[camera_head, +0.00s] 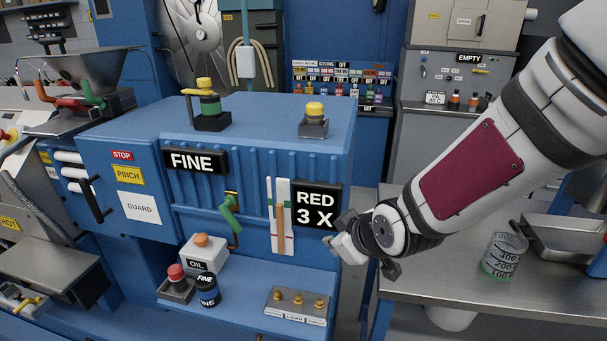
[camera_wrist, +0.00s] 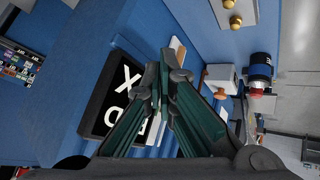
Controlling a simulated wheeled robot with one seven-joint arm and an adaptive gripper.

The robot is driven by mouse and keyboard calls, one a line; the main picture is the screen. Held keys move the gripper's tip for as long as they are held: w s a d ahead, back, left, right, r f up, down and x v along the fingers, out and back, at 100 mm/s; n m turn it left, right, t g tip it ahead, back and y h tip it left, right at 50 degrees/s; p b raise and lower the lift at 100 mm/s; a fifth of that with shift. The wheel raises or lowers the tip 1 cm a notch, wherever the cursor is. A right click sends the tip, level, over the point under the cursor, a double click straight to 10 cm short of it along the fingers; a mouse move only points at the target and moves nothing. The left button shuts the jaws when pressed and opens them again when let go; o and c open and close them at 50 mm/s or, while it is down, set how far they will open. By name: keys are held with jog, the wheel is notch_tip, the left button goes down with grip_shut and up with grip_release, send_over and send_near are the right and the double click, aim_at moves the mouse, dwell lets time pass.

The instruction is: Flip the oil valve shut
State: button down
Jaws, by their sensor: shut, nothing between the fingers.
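A white box labelled OIL (camera_head: 204,257) with an orange knob (camera_head: 201,240) on top stands on the blue machine's lower shelf. A white box with an orange knob also shows in the wrist view (camera_wrist: 220,80), right of my fingers. A green curved handle (camera_head: 230,220) hangs on the machine front above the box. I cannot tell which of these is the oil valve. My gripper (camera_head: 342,243) is shut and empty, beside the lower right of the RED 3 X sign, well right of the box and handle. In the wrist view its fingertips (camera_wrist: 165,72) meet, apart from the box.
The RED 3 X sign (camera_head: 317,206) and a white gauge with an orange strip (camera_head: 281,220) lie between my gripper and the handle. A red-topped button (camera_head: 176,273) and a dark can (camera_head: 208,291) crowd the OIL box. A steel counter (camera_head: 440,293) holds a beaker (camera_head: 504,256) at right.

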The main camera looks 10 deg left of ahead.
jog(key=s+a+r+n+t+y+p, duration=0.1)
jog(key=a+y+p, duration=0.15)
jog(key=a, duration=0.35)
jog(key=s+a+r+n+y+p, duration=0.1)
jog(key=s+a+y, duration=0.15)
jog(key=a, duration=0.35)
jog(key=p, duration=0.1)
send_near(233, 225)
jog(key=x, duration=0.7)
jog(key=shift+f+y, duration=0.1)
jog(key=shift+y, duration=0.3)
jog(key=shift+f+t, duration=0.15)
jog(key=shift+t, duration=0.15)
